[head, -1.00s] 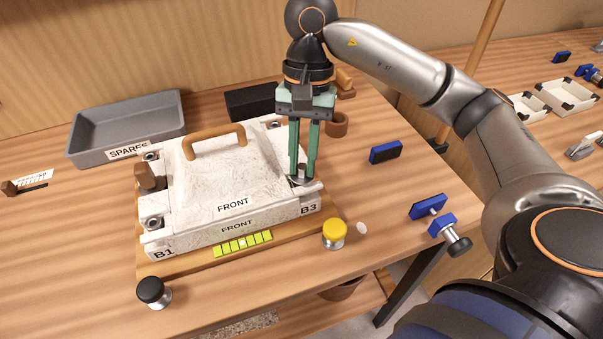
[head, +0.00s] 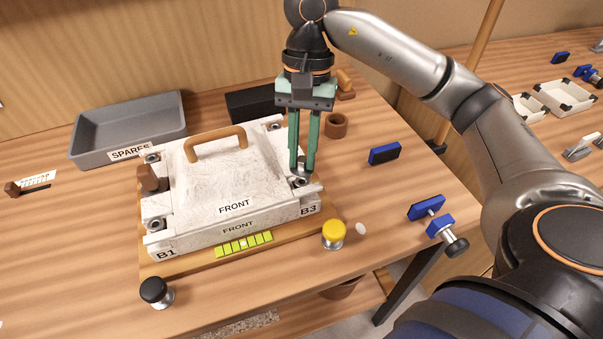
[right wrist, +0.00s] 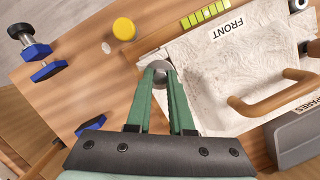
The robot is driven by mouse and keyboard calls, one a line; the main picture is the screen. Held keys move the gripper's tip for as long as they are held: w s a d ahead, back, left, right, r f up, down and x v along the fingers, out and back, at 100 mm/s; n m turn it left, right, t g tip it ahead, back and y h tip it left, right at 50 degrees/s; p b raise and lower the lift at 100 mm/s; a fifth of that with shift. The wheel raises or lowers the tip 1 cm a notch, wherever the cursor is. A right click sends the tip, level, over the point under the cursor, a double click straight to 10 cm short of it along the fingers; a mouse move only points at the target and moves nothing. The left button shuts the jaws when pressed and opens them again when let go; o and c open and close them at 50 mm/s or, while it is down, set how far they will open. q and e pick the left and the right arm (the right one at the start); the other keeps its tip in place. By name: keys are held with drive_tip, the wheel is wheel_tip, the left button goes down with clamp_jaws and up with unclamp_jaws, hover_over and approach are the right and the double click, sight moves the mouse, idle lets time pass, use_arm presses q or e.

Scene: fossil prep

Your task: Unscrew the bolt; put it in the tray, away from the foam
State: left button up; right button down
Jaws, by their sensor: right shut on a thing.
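My right gripper (head: 302,168) points down at the B3 corner of the white case (head: 236,178). Its green fingers are shut on a grey metal bolt (head: 300,181) at that corner. In the right wrist view the round bolt head (right wrist: 160,67) sits between the fingertips, and the bolt's lower part is hidden. A grey tray (head: 92,152) labelled SPARES stands behind and left of the case; its visible inside looks empty. I cannot make out any foam for certain. My left gripper is not in view.
The case has a brown handle (head: 214,139) and stands on a wooden board (head: 185,266). A yellow-topped knob (head: 334,233) and a black-topped knob (head: 154,290) stand near the front. A black block (head: 251,103) and brown cup (head: 336,125) lie behind. Blue clamp parts (head: 426,207) lie right.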

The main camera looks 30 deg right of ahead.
drive_tip(key=shift+r+p, duration=1)
drive_tip(key=shift+r, duration=0.45)
drive_tip(key=shift+f, duration=0.1)
